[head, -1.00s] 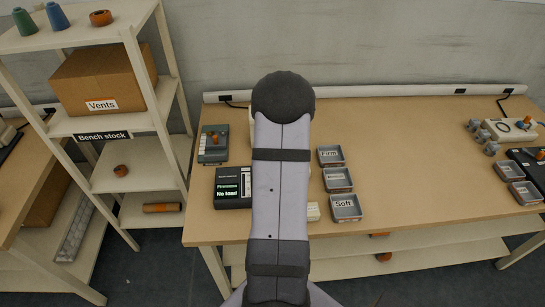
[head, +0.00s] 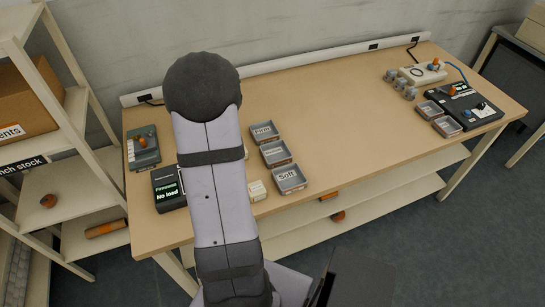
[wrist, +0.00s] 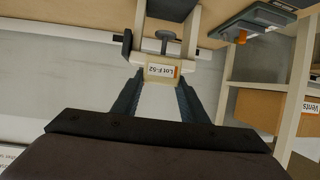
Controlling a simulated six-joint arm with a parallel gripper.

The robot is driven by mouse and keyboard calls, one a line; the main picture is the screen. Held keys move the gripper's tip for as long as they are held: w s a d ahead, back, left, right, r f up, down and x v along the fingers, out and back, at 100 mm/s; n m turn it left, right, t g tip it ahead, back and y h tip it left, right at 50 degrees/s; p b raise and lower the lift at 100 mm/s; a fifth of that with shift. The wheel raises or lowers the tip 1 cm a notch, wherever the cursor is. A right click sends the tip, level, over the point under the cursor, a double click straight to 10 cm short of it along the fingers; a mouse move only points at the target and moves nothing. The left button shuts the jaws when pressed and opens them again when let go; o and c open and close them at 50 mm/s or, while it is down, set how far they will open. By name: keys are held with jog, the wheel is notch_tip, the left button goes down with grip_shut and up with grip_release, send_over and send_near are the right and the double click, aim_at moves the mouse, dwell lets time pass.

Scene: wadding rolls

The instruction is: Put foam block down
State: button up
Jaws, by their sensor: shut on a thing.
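In the wrist view a pale foam block (wrist: 162,72) with a label that seems to read "Lot F-52" sits between the tips of my gripper (wrist: 161,80). The dark ribbed fingers are shut on it. Behind it is a pale frame with a grey round-ended plunger (wrist: 165,36). I cannot tell whether the block touches that frame. In the head view my arm hides the gripper and the held block. A dark tester box (head: 168,187) left of my arm shows "Firmness No load". A small cream block (head: 257,190) stands on the bench right of my arm.
Three grey trays stand right of my arm: "Firm" (head: 264,131), a middle one (head: 276,152) and "Soft" (head: 289,177). A grey device with an orange knob (head: 143,146) is at the left. The bench (head: 350,120) is clear in the middle. More devices (head: 462,105) and trays stand at right.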

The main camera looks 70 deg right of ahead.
jog(key=s+d+r+n+t+y+b, duration=0.2)
jog(key=s+d+r+n+y+b, duration=0.15)
jog(key=d+b, duration=0.35)
jog(key=s+d+f+n+t+y+b, duration=0.1)
jog(key=s+f+n+y+b, duration=0.2)
jog(key=s, duration=0.7)
jog(key=s+f+n+y+b, duration=0.25)
jog(key=s+f, duration=0.25)
jog(key=s, duration=0.4)
jog(key=shift+m, duration=0.5)
jog(key=shift+d+f, duration=0.2)
jog(key=shift+f, duration=2.85)
jog(key=shift+f, duration=0.1)
jog(key=shift+f, duration=1.75)
jog(key=shift+f, duration=0.15)
